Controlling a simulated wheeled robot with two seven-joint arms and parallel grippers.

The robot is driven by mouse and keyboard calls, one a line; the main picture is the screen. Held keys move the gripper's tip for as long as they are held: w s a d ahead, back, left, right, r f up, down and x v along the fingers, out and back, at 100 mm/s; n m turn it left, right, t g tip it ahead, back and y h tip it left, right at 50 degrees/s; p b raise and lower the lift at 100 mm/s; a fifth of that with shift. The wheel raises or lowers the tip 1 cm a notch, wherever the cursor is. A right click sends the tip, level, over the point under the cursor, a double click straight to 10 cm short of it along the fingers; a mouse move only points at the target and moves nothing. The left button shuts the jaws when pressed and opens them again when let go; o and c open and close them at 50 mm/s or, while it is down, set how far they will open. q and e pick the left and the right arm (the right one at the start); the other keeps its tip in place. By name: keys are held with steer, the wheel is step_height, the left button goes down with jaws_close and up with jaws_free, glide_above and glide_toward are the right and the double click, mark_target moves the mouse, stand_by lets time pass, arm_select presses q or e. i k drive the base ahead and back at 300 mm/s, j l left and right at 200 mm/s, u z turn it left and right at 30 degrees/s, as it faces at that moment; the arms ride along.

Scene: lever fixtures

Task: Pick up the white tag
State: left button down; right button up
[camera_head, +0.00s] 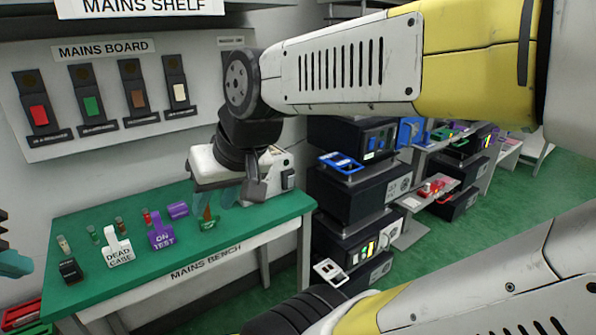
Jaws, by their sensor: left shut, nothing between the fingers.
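The white tag (118,251), marked DEAD CASE, stands upright on the green mains bench (85,294), left of the purple ON TEST tag (161,238). My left gripper (14,263) is at the left picture edge, cut off by the frame. It is shut and empty, left of the white tag and apart from it. My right gripper (218,198) is over the right part of the bench, well right of the tag. Its teal fingers overlap a small green and brown item there. Whether they grip it is unclear.
Small cylinders (93,235), a black block (70,270) and a purple block (177,209) are around the tags. The mains board (95,135) with several coloured switches is on the wall behind. Black equipment boxes (365,193) stand right of the bench.

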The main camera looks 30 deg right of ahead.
mark_target(117, 253)
steer(key=z, duration=1.7)
steer(key=u, duration=1.95)
steer(key=i+j, duration=0.15)
steer(key=j, duration=0.2)
steer(key=i+j+z, duration=0.1)
steer(key=j, duration=0.25)
steer(key=i+j, duration=0.1)
steer(key=j, duration=0.3)
steer(key=i+j+z, duration=0.1)
steer(key=j, duration=0.25)
steer(key=i+j, duration=0.15)
steer(key=j, duration=0.25)
steer(key=j+z, duration=0.1)
steer(key=z, duration=2.1)
